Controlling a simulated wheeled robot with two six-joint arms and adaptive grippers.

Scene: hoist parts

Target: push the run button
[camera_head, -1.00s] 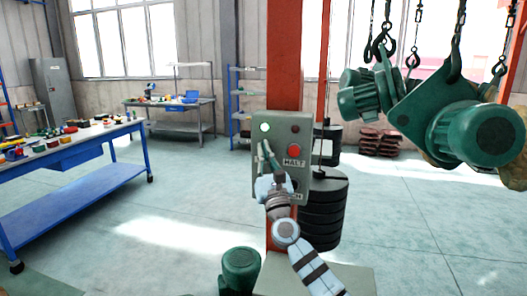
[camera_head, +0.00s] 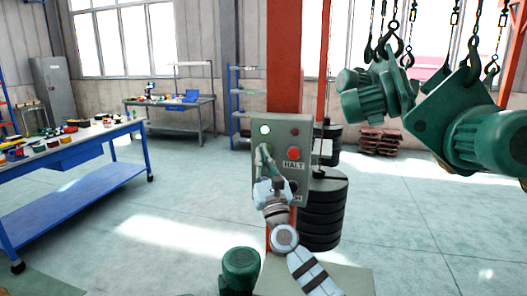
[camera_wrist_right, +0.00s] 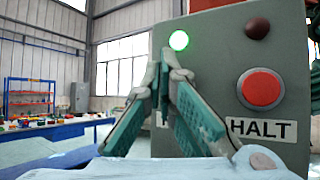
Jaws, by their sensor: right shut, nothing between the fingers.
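A grey control box (camera_head: 283,135) is fixed to the red column. It carries a lit green lamp (camera_head: 265,129), a dark red lamp (camera_head: 295,132) and a red button (camera_head: 293,153) labelled HALT. My right gripper (camera_head: 264,152) is shut and empty, in front of the box's left half below the green lamp. In the right wrist view its closed fingertips (camera_wrist_right: 166,62) point at the panel, left of the red button (camera_wrist_right: 261,89). The run button is not visible; the fingers cover that area. I cannot tell whether they touch the panel. My left gripper is out of view.
Green hoist motors (camera_head: 470,130) hang from chains and hooks at the right. Black stacked weights (camera_head: 322,210) stand behind the column. A green motor (camera_head: 239,270) is low in front. A blue workbench (camera_head: 75,150) stands at the left. Open floor lies between.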

